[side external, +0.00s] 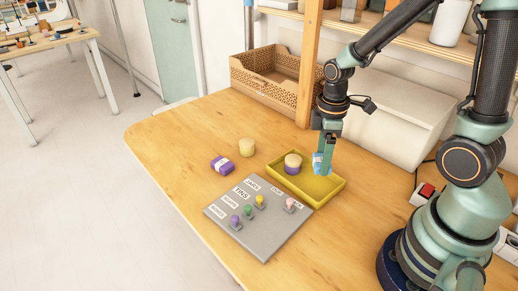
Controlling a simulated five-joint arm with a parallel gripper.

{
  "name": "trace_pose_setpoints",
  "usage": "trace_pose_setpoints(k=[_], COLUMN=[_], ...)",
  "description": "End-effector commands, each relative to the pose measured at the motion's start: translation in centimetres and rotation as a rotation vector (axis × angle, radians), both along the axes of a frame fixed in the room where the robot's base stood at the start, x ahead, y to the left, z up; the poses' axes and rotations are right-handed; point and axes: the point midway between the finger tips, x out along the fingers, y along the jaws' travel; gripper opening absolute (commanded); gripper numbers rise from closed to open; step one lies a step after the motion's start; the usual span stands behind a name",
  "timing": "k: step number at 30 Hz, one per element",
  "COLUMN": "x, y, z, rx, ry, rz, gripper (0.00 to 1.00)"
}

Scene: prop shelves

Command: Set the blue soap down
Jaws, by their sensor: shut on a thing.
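The blue soap (318,165) is a small light-blue block with a pale band. My gripper (324,155) points down and is shut on it. The soap is at the right part of the yellow tray (331,192); I cannot tell whether it touches the tray floor. A round item (293,162), pale yellow on top and purple below, stands in the tray to the left of the soap.
A purple soap (222,165) with a pale band and a yellow round item (247,147) lie on the table left of the tray. A grey board (262,238) with labels and coloured knobs lies in front. A perforated cardboard box (248,75) and wooden post (309,65) stand behind.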

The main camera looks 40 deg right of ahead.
Motion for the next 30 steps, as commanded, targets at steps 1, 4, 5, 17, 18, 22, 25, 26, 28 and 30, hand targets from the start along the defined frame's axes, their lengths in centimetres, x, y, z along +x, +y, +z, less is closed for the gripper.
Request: trace_pose_setpoints(k=[1,4,5,17,18,22,25,26,28,30], x=[-0.2,-0.1,0.0,0.0,-0.1,0.0,0.0,0.0,0.0,0.0], y=[0.0,0.0,0.0,0.0,0.0,0.0,0.0,0.0,0.0,0.0], z=[-1.1,-2.5,-2.7,-6.2,-6.5,-7.0,-7.0,-7.0,-7.0,-7.1], rx=[0.001,0.001,0.0,0.0,0.001,0.0,0.0,0.0,0.0,0.0], ry=[0.008,0.005,0.003,0.003,0.004,0.0,-0.001,-0.001,-0.001,-0.001], rz=[0.0,0.0,0.0,0.0,0.0,0.0,0.0,0.0,0.0,0.0], gripper=[0.19,0.19,0.19,0.19,0.19,0.19,0.19,0.19,0.19,0.19])
